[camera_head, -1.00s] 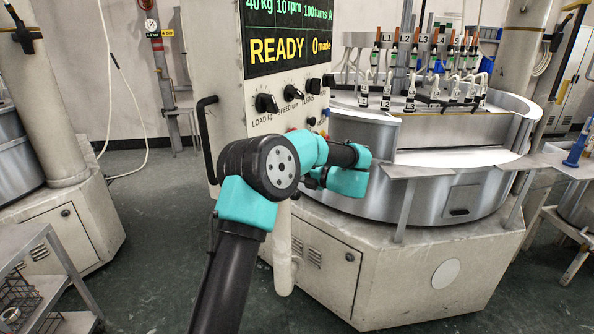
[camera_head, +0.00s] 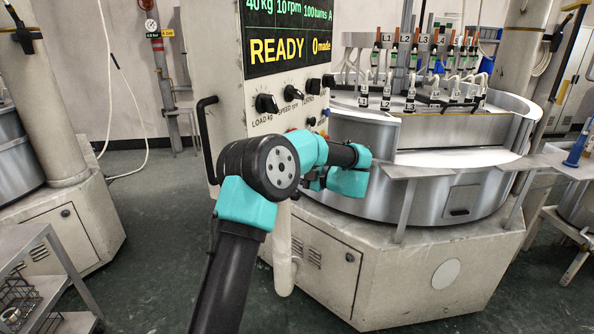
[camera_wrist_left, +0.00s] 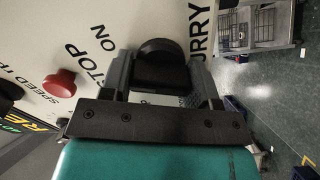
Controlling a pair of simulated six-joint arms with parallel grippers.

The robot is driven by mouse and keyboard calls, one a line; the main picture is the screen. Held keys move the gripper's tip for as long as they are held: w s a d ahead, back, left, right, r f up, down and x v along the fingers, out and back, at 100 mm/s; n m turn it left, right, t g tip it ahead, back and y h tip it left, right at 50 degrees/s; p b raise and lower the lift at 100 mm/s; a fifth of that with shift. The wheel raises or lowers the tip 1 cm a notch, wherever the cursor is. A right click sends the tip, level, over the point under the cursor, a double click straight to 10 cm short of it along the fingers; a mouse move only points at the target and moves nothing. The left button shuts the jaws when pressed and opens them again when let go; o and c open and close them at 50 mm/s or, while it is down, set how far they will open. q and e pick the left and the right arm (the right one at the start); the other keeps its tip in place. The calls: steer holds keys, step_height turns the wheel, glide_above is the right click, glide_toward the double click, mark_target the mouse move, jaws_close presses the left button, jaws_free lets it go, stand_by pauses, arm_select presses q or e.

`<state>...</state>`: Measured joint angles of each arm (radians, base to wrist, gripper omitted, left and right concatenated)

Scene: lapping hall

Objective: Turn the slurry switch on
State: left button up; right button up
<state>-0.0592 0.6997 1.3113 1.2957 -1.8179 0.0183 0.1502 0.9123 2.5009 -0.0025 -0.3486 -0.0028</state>
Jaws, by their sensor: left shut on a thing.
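The slurry switch, a black rotary knob (camera_wrist_left: 160,58), sits on the pale panel in the left wrist view. It has a printed "ON" to its left and part of the word "SLURRY" to its right. My left gripper (camera_wrist_left: 160,78) has one finger on each side of the knob and is shut on it. I cannot make out where the knob points. In the head view my left wrist (camera_head: 347,170) is against the lower part of the control panel (camera_head: 222,120) and hides the switch. My right gripper is not in view.
A red stop button (camera_wrist_left: 60,83) is close to the left finger. Load and speed knobs (camera_head: 266,103) are above my arm, under a screen (camera_head: 288,35) reading READY. A round steel lapping machine (camera_head: 440,130) stands to the right, and a grey cart (camera_head: 30,245) at lower left.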

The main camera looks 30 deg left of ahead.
arm_select(q)
steer(key=shift+m, duration=0.8)
steer(key=o, duration=0.9)
